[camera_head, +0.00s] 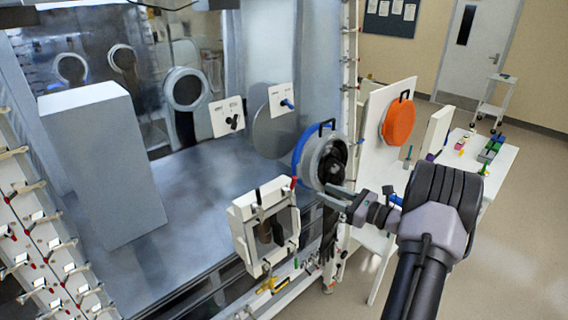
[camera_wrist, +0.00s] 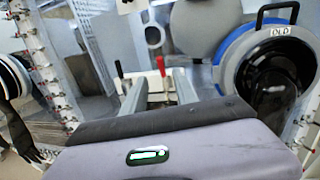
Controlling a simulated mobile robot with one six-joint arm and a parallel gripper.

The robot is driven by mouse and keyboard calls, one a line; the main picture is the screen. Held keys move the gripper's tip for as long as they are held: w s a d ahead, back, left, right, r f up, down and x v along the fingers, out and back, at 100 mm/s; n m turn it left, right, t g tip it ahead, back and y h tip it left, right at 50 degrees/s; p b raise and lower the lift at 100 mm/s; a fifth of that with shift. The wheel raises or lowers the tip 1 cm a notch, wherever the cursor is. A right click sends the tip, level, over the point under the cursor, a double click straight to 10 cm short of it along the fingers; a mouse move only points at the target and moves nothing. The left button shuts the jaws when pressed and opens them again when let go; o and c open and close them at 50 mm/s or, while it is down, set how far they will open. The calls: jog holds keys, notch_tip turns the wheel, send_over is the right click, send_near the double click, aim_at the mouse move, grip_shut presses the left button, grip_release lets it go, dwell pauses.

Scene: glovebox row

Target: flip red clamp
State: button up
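The red clamp (camera_head: 293,183) shows as a small red upright handle at the upper right corner of a white framed box (camera_head: 241,222) on the glovebox front. In the wrist view the red clamp handle (camera_wrist: 160,66) stands between and just beyond my finger ends. My gripper (camera_head: 319,189) reaches in from the right, near the handle. In the wrist view my gripper (camera_wrist: 158,80) has its two fingers spread apart with nothing held. Whether a finger touches the handle cannot be told.
A blue-ringed port (camera_head: 301,157) with a black handle is close to the right of the box; its label reads OLD in the wrist view. An orange disc (camera_head: 398,122) hangs on a white panel. A white table (camera_head: 500,165) and open floor lie right.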

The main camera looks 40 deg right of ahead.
aim_at(292, 184)
jog(key=p+x, duration=0.2)
jog(key=x, duration=1.3)
jog(key=shift+w+a, duration=0.15)
jog(key=shift+w, duration=0.05)
grip_shut()
dwell(0.5)
